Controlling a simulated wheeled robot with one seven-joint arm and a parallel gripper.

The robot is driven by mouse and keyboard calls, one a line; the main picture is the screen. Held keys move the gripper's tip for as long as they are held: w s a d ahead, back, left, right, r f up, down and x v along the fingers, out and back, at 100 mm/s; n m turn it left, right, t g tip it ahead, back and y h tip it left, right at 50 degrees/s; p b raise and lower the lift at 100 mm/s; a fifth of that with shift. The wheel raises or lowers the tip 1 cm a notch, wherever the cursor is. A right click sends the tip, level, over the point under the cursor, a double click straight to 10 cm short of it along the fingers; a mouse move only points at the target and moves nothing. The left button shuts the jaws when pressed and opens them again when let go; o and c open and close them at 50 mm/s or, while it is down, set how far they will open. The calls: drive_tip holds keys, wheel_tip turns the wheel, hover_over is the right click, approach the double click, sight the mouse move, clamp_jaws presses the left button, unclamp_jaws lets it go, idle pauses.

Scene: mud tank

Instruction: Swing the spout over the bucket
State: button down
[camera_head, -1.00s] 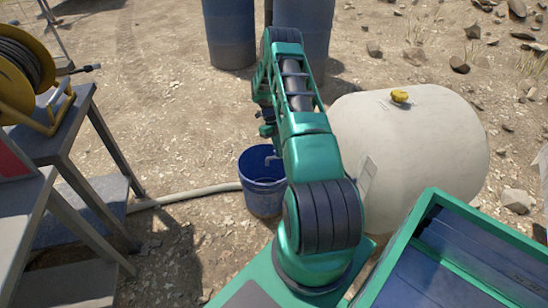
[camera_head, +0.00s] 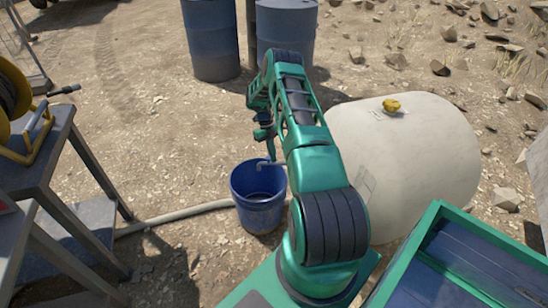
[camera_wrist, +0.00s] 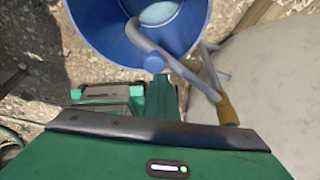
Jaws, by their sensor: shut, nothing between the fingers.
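The blue bucket (camera_head: 258,214) stands upright on the ground, left of my arm in the head view. It also fills the top of the wrist view (camera_wrist: 91,35), with a lighter blue inside. The grey bent spout (camera_wrist: 178,66) crosses the bucket's rim in the wrist view. Its end appears over the bucket's opening, and a brass-coloured part (camera_wrist: 227,110) sits at its right. In the head view the spout (camera_head: 270,163) shows at the bucket's far rim. My gripper (camera_wrist: 150,98) is shut and empty, beside the spout in the wrist view. Whether it touches the spout I cannot tell.
A large cream tank (camera_head: 415,150) with a yellow cap lies right of my arm. A pale hose (camera_head: 180,214) runs to the bucket from the left. Two blue barrels (camera_head: 210,40) stand behind. A grey stand (camera_head: 60,160) with a yellow reel is at left.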

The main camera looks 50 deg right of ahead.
drive_tip(key=shift+w+a, duration=0.55)
drive_tip(key=shift+a, duration=0.1)
drive_tip(key=shift+w+r, duration=0.2)
drive_tip(key=shift+r, duration=0.1)
drive_tip(key=s+d+v, duration=0.1)
drive_tip(key=v, duration=0.8)
drive_tip(key=shift+d, duration=0.35)
drive_tip(key=shift+r, duration=0.15)
